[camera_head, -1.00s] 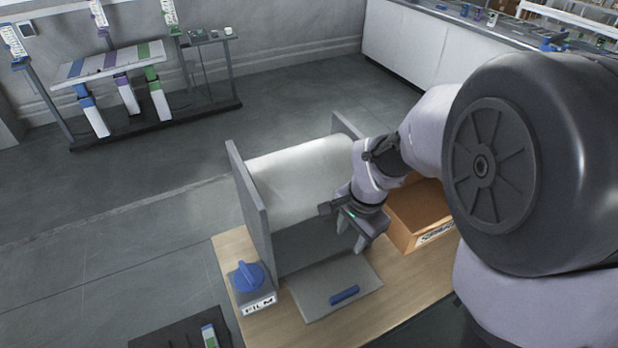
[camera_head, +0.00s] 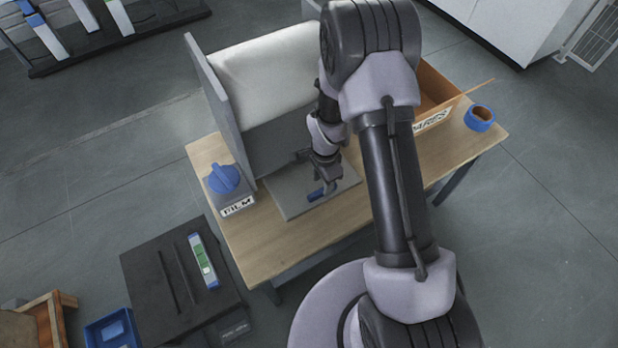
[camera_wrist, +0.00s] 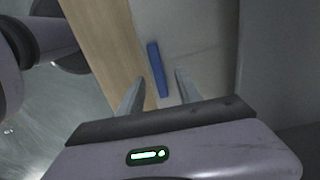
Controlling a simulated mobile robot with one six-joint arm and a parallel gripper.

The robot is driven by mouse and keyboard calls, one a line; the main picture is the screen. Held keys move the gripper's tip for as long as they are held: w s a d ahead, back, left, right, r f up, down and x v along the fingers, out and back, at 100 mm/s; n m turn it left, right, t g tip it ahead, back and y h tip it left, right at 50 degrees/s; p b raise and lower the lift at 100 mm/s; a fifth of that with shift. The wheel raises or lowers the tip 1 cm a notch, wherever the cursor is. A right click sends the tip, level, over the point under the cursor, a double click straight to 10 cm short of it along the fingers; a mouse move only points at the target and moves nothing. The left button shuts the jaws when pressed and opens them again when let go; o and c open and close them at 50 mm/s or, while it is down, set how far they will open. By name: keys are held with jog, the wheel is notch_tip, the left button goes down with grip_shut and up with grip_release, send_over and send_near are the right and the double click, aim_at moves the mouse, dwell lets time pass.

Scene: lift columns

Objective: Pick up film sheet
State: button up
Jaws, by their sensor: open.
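The film sheet (camera_head: 290,199) is a flat grey sheet lying on the wooden table in front of the big white roll (camera_head: 268,72). A blue strip (camera_head: 315,195) sits on the sheet near its front edge. My gripper (camera_head: 326,181) is over the sheet, close to the blue strip, pointing down. In the wrist view, the blue strip (camera_wrist: 156,66) shows ahead of and between the two open fingers (camera_wrist: 161,76), on the grey sheet (camera_wrist: 200,45). Nothing is held. I cannot tell the exact height left between the fingertips and the strip.
A cardboard box (camera_head: 437,88) and a blue tape roll (camera_head: 480,117) are at the right. A dark cart (camera_head: 180,275) stands at lower left. The grey side panel (camera_head: 222,115) holds the roll.

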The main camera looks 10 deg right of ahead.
notch_tip(320, 180, down, 4)
jog(key=shift+s+r+b, duration=0.1)
jog(key=shift+s+b, duration=0.05)
jog(key=shift+b, duration=0.55)
jog(key=shift+r, duration=0.1)
grip_shut()
jog(key=shift+r, duration=0.1)
